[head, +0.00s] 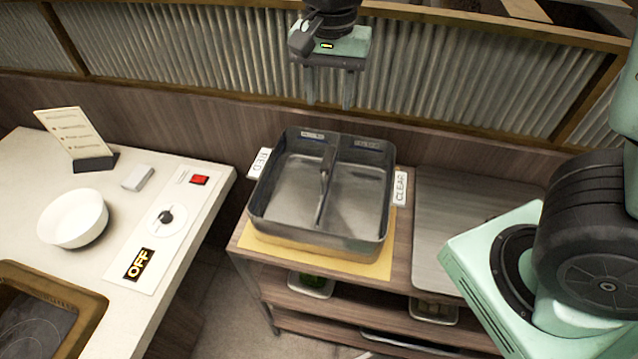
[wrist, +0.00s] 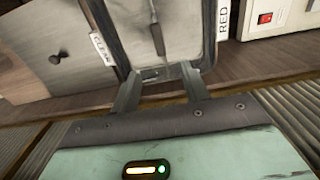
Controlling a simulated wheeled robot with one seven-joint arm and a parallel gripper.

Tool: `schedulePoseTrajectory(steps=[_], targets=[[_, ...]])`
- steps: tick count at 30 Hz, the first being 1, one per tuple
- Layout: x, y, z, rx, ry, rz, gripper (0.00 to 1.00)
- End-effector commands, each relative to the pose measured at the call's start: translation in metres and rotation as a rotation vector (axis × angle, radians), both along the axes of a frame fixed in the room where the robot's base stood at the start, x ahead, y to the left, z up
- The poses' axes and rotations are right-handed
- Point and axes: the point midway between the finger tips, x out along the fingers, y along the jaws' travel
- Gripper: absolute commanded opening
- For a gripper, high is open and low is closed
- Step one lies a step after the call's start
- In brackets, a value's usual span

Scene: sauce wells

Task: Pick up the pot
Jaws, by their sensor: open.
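The pot (head: 318,238) is a square grey metal pan split by a middle divider into two wells, which look empty. It stands upright on a yellow mat (head: 262,247) on a wooden cart (head: 405,258). A small upright piece shows at the divider. My gripper (head: 330,102) is open and empty, pointing down beyond the pot's far side and apart from it in the head view. In the wrist view the fingers of my gripper (wrist: 160,78) show near the rim of the pot (wrist: 184,20); I cannot tell whether they touch it.
Tags reading RED (head: 260,163) and CLEAR (head: 400,188) flank the pot. A white counter at left holds a bowl (head: 73,218), a sign (head: 76,136) and a control panel marked OFF (head: 140,264). A metal sheet (head: 460,215) lies right of the pot. A corrugated wall stands behind.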

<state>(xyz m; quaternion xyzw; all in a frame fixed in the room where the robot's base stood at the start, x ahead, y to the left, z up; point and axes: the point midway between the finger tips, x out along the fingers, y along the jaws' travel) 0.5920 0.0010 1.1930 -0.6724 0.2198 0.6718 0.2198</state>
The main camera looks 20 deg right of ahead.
Motion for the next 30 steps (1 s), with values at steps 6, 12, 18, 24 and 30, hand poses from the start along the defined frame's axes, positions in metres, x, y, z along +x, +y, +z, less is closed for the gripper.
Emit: schedulePoseTrajectory(steps=[6, 12, 18, 24, 30], targets=[[-0.002, 0.000, -0.046, -0.003, 0.007, 0.001, 0.45], [-0.002, -0.001, -0.085, -0.002, 0.007, 0.001, 0.45], [-0.001, 0.000, -0.103, 0.000, 0.003, 0.003, 0.45], [-0.002, -0.001, -0.116, -0.001, 0.005, 0.002, 0.45], [-0.003, -0.002, -0.142, -0.001, 0.005, 0.002, 0.45]])
